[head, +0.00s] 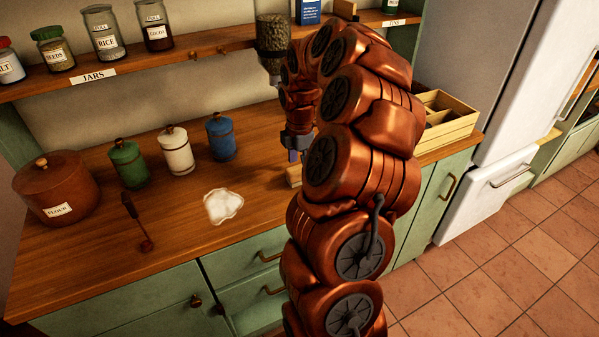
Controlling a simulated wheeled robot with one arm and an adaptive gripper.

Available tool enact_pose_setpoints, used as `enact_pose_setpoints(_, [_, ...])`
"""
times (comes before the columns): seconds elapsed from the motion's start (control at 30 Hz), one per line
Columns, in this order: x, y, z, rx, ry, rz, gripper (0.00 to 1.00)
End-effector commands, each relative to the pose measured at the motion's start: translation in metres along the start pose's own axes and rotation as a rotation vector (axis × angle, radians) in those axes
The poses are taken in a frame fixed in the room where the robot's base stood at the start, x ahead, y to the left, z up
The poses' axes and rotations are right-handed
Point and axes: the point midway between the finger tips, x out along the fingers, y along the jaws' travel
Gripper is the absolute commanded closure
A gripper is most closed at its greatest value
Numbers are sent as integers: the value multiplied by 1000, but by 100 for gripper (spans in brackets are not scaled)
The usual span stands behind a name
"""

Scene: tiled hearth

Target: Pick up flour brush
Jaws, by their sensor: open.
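My gripper (292,156) points down over the counter, right of the blue canister. It is small in view and partly covered by my arm. It is open, and I see nothing held in it. A small light-wood piece (293,176) lies on the counter just below the gripper, mostly hidden behind my arm. It may be the flour brush, but I cannot tell. A white patch of flour (222,206) lies on the counter to its left. A dark long-handled tool with a reddish round end (134,222) lies further left.
A wooden flour tub (56,188) and green (128,163), white (177,151) and blue (221,138) canisters stand along the counter (175,268). A jar shelf (140,68) runs above. A divided wooden box (447,125) stands right of my arm. The front left counter is clear.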

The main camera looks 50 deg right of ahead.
Motion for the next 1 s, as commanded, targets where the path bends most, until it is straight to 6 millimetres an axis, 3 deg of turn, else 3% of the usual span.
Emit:
enact_pose_setpoints(0.2, [23, -2, -1, 0, 1, -4, 25])
enact_pose_setpoints(0.43, [25, -1, -1, 0, 1, -2, 26])
enact_pose_setpoints(1.0, [25, -1, -1, 0, 1, -3, 85])
